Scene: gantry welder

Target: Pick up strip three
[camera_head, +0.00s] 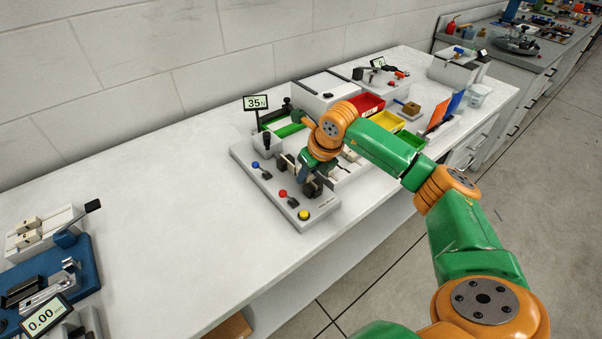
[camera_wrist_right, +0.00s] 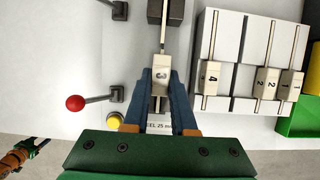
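Strip three (camera_wrist_right: 161,78), a thin strip with a pale tag marked 3, shows in the right wrist view. Its far end runs up to a dark clamp block (camera_wrist_right: 166,10) on the white panel. My right gripper (camera_wrist_right: 162,82) has its blue fingers on both sides of the tag, and they look shut on it. In the head view the right gripper (camera_head: 312,178) is low over the white machine (camera_head: 305,217), where my own arm hides the strip.
Strips 4 (camera_wrist_right: 212,75), 2 (camera_wrist_right: 266,80) and 1 (camera_wrist_right: 290,82) lie on a white rack to the right. Red (camera_wrist_right: 75,102) and yellow (camera_wrist_right: 113,122) controls are at the left. Red, yellow and green bins (camera_head: 385,120) stand behind.

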